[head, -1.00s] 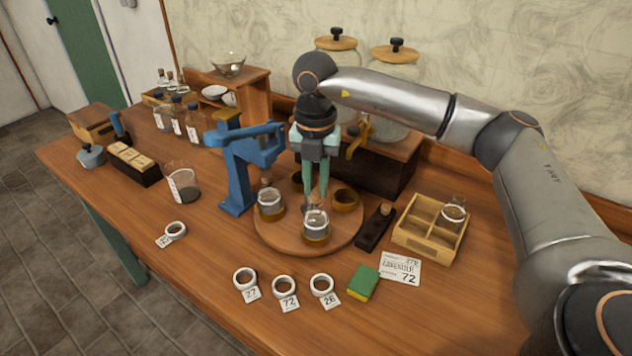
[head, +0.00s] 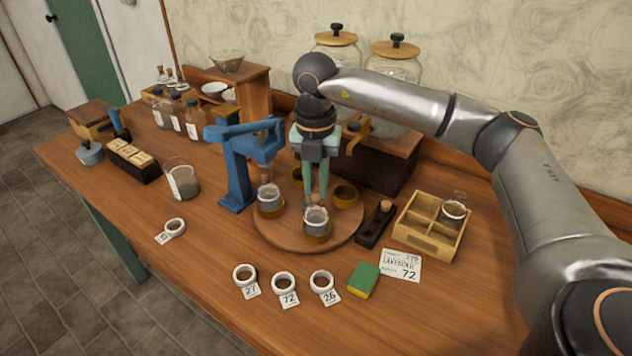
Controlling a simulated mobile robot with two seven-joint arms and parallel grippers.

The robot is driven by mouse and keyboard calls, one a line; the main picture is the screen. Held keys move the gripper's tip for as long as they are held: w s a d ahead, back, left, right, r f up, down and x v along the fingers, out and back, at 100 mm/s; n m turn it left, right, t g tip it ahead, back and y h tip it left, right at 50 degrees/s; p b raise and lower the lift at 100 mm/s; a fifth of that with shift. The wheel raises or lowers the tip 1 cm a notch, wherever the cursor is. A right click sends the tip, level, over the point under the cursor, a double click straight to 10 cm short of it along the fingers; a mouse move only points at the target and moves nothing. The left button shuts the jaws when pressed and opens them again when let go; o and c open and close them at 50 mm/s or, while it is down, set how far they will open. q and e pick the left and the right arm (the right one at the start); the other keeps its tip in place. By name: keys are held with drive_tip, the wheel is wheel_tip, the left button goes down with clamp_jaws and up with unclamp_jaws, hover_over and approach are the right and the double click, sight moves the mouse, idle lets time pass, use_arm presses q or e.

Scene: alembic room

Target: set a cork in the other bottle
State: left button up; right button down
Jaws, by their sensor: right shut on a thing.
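My right gripper (head: 316,199) points down, shut on a small cork that its fingers mostly hide, right at the neck of the front bottle (head: 316,222). This bottle is clear glass with amber liquid and stands upright in a cup of the round wooden turntable (head: 285,242). I cannot tell how deep the cork sits. The other bottle (head: 270,206) stands to the left on the turntable under the blue press (head: 238,170), with a cork seemingly in its neck. Another cork (head: 387,205) is in the dark wooden holder (head: 372,232). My left gripper is not in view.
A compartment crate (head: 424,246) with one bottle (head: 453,212) stands at right. A label card (head: 401,266), a green-yellow sponge (head: 363,280) and several tagged white rings (head: 284,283) lie in front. A beaker (head: 183,182) stands left; the table's left front is mostly clear.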

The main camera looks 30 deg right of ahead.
sight(316, 190)
drive_tip(key=shift+f, duration=0.15)
idle(0.4)
drive_tip(key=shift+c, duration=1.5)
unclamp_jaws()
drive_tip(key=shift+r+p, duration=2.7)
drive_tip(key=shift+r, duration=0.85)
drive_tip(key=shift+a+f, duration=0.1)
